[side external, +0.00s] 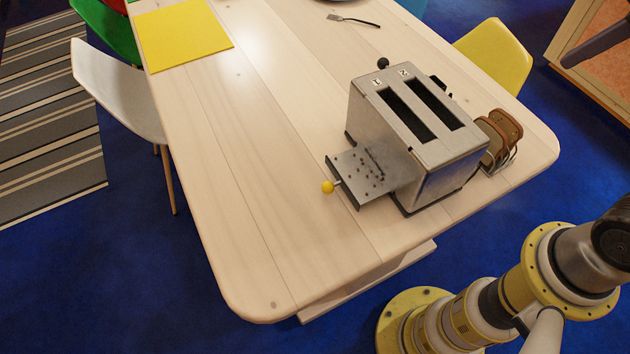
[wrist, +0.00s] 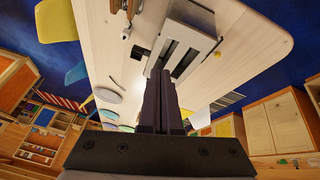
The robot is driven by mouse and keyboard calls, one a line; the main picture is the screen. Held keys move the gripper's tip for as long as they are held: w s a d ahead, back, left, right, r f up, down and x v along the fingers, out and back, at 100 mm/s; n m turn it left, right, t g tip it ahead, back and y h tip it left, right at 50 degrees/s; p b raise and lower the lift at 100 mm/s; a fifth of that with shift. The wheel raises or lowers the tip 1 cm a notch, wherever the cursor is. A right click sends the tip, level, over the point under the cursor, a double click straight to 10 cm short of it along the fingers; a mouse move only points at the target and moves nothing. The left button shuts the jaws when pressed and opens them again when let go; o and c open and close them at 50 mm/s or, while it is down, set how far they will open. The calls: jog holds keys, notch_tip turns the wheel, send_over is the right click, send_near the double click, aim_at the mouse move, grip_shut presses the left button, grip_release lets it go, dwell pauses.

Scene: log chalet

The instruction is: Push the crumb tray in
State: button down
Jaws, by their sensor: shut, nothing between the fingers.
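The toaster (side external: 440,165) is a silver two-slot box on the pale wooden table. The crumb tray (side external: 365,172) sticks out from the low left side of the toaster. It is a flat metal plate with dark crumbs on it and a yellow knob (side external: 327,187) at its outer end. In the wrist view the toaster (wrist: 187,48) lies beyond my fingertips; the tray is hard to make out there. My gripper (wrist: 161,78) is shut and empty, its dark fingers together and pointing toward the toaster. I cannot tell the gap between them.
A rack with brown toast (side external: 498,140) stands close to the right of the toaster. A fork (side external: 354,20) and a yellow placemat (side external: 183,32) lie farther back on the table (side external: 240,150). The table left of the tray is clear. Chairs stand around it.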

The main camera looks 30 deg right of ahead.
aim_at(332, 186)
jog(key=w+a+r+n+g, duration=0.1)
jog(key=w+a+n, duration=0.3)
jog(key=w, duration=0.5)
jog(key=w+a+r+n+g, duration=0.1)
jog(key=w+a+n+g, duration=0.1)
jog(key=w+a, duration=0.5)
jog(key=w+a+f+n+g+h, duration=0.1)
jog(key=w+a+f+n, duration=0.2)
jog(key=w+a+f, duration=0.7)
jog(key=s+a+f+n+g+h, duration=0.1)
jog(key=s+a+f+n, duration=0.15)
jog(key=a+f, duration=0.6)
jog(key=s+a+f+n+g+h, duration=0.1)
jog(key=s+a+f, duration=0.2)
jog(key=a+f, duration=0.55)
jog(key=x, duration=0.3)
jog(key=d+x, duration=0.1)
jog(key=x, duration=0.6)
jog(key=shift+d, duration=0.4)
jog(key=d, duration=0.2)
jog(key=shift+s+d+f, duration=0.25)
jog(key=shift+d+f, duration=0.1)
jog(key=shift+f, duration=0.05)
jog(key=shift+s+d+f, duration=0.1)
jog(key=shift+s+d, duration=0.05)
jog(key=shift+d, duration=0.45)
